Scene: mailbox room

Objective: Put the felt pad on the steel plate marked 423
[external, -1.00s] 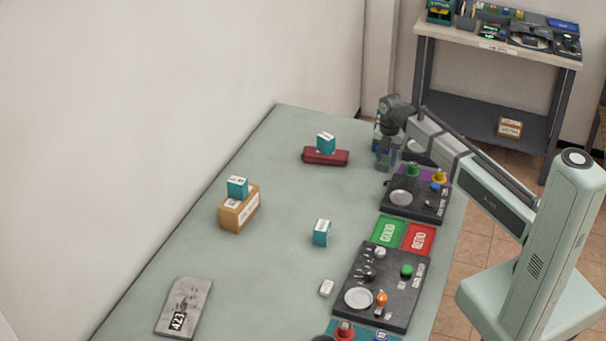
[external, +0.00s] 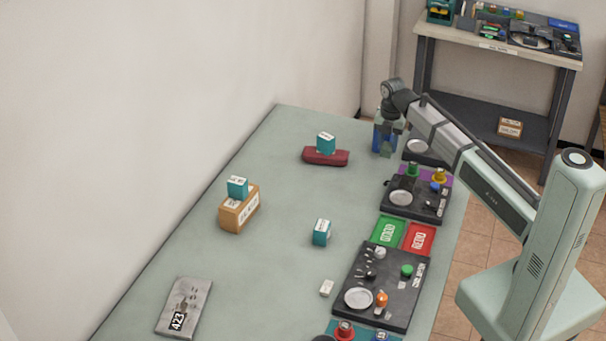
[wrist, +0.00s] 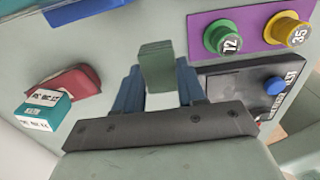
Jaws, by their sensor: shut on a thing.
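The steel plate (external: 191,294) lies flat on the table at lower left in the external view, with a black 423 label at its near end. It is outside the wrist view. My gripper (external: 387,142) is high at the far right of the table, well away from the plate. In the wrist view its blue fingers (wrist: 158,85) are shut on a grey-green block (wrist: 157,62), which looks like the felt pad. The block also shows below the fingers in the external view (external: 386,153). The top of the plate looks bare.
Teal boxes stand on a maroon case (external: 324,158), on a tan box (external: 240,211) and on the table (external: 321,232). A small white block (external: 327,288) lies near the dark control panel (external: 385,285). Green (external: 388,231) and red (external: 419,238) pads lie at right. The table's middle has free room.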

